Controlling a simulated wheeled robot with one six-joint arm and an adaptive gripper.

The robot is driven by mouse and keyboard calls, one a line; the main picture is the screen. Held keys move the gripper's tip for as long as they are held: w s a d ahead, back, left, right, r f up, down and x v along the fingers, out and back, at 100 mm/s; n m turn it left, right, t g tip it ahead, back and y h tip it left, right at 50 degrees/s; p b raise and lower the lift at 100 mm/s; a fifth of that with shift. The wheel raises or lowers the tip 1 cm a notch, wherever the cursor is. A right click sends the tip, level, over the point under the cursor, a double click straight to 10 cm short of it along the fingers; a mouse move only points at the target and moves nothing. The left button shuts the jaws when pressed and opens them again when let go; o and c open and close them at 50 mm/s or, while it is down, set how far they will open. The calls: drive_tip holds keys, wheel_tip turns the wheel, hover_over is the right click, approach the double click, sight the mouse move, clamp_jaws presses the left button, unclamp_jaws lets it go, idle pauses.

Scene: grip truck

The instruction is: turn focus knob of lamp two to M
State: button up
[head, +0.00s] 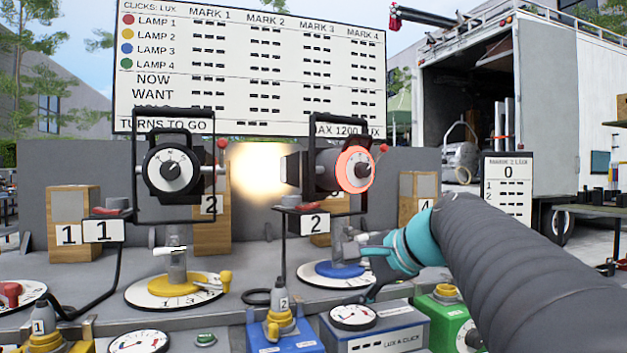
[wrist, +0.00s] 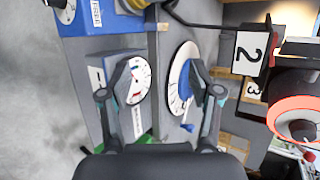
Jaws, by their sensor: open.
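Lamp two (head: 328,168) hangs in a black yoke above a number 2 plate (head: 316,224) in the head view. Its rear focus knob (head: 362,170) is dark, inside a glowing red-orange ring (head: 345,172). In the wrist view the same ring (wrist: 296,104) and knob (wrist: 303,129) show at the right edge. The knob's letters are too small to read. My gripper (wrist: 163,82) is open and empty, with its fingers apart over the bench. It is below lamp two and apart from the knob.
Lamp one (head: 172,168) stands left. A scoreboard (head: 250,70) and a truck (head: 545,100) are behind.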

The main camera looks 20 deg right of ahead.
drive_tip(key=w+d+r+m+t, duration=0.3)
drive_tip(key=w+d+r+m, duration=0.1)
drive_tip(key=d+r, duration=0.5)
drive_tip(key=m+t+y, duration=0.2)
drive_tip(key=m+t, duration=0.1)
approach(368, 171)
drive_tip(key=p+x, duration=0.1)
drive_tip(key=x, duration=0.8)
drive_tip(key=shift+w+a, duration=0.15)
drive_tip(key=shift+a, duration=0.05)
drive_tip(key=c, duration=1.1)
